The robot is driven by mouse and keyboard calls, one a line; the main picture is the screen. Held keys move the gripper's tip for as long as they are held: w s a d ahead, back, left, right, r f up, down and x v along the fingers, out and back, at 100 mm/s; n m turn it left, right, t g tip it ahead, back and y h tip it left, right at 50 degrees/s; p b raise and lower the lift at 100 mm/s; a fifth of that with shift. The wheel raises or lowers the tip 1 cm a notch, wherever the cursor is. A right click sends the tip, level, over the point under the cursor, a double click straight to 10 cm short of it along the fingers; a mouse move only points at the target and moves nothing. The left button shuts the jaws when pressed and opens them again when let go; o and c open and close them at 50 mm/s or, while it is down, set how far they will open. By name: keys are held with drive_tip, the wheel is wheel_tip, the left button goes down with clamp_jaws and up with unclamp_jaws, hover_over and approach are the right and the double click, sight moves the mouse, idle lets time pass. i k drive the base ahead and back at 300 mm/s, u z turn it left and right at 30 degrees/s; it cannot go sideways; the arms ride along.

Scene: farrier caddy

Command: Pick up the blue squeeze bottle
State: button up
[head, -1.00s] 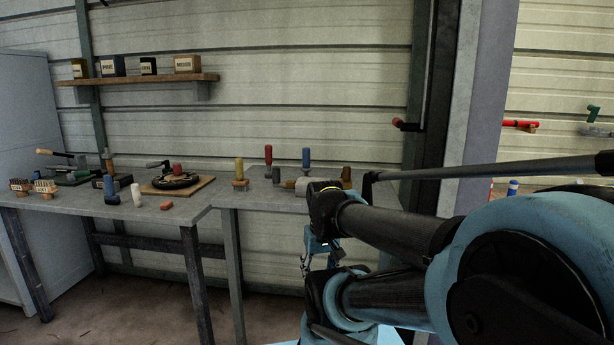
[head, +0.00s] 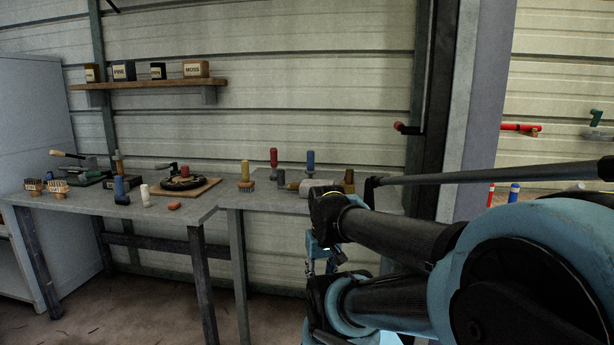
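A blue upright bottle-like thing (head: 121,190) stands near the front of the left bench, just left of a white one. A second blue upright thing (head: 310,161) stands toward the back of the right bench, beside a grey cylinder. Both are small in the head view, and I cannot tell for sure which is the squeeze bottle. My gripper (head: 325,266) hangs below my arm, in front of the right bench and lower than its top. It is apart from both blue things. The arm partly hides it, and its fingers are too unclear to read.
The right bench holds red and yellow upright things (head: 245,171). A wall shelf (head: 150,85) carries labelled boxes.

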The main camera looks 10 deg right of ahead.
sight(310, 170)
drive_tip(key=k, duration=1)
drive_tip(key=u, duration=0.65)
drive_tip(key=i, duration=1.6)
drive_tip(key=z, duration=0.3)
